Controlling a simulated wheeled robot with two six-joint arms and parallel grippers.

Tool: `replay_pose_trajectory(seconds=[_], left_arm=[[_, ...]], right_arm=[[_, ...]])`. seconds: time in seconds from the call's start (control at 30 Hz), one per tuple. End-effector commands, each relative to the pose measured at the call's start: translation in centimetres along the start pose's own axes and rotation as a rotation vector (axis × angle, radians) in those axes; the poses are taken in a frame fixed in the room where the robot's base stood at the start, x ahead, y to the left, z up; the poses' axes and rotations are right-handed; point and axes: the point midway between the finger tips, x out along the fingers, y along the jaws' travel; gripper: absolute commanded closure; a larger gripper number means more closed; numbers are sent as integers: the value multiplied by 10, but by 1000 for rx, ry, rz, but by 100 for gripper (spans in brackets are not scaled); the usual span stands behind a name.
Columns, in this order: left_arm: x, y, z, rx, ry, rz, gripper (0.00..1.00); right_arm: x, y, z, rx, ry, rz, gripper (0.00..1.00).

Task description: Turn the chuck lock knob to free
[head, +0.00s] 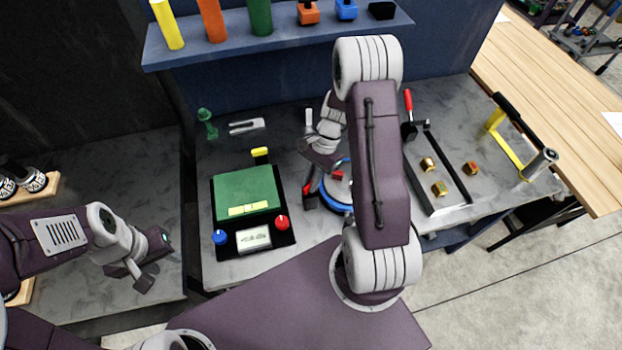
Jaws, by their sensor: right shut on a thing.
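The tilting positioner shows as a round plate with a blue rim (335,205), partly hidden behind my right arm. A small red part (338,175) shows at its upper edge, beside the gripper. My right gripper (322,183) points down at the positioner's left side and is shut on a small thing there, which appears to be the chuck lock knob. The knob itself is mostly hidden by the fingers and wrist, so its setting cannot be read. My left gripper (148,277) is open and empty over the grey surface at the left, well away from the positioner.
A green-topped control box (247,190) with blue and red knobs stands left of the positioner. A black-edged tray (451,208) with brass nuts lies to the right, near a red-handled clamp (408,103). A blue shelf (285,40) with coloured cylinders is behind.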

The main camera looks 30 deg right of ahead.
Motion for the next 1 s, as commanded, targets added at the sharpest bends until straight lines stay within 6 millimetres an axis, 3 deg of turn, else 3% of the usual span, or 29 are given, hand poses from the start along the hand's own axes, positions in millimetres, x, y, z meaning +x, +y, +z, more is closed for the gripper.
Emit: replay_pose_trajectory(seconds=[0.6,1.0], left_arm=[[-16,0,-2,0,0,0,64],[-18,0,-2,0,0,0,64]], right_arm=[[-2,-6,0,-540,8,219,100],[-2,-8,1,-810,9,330,100]])
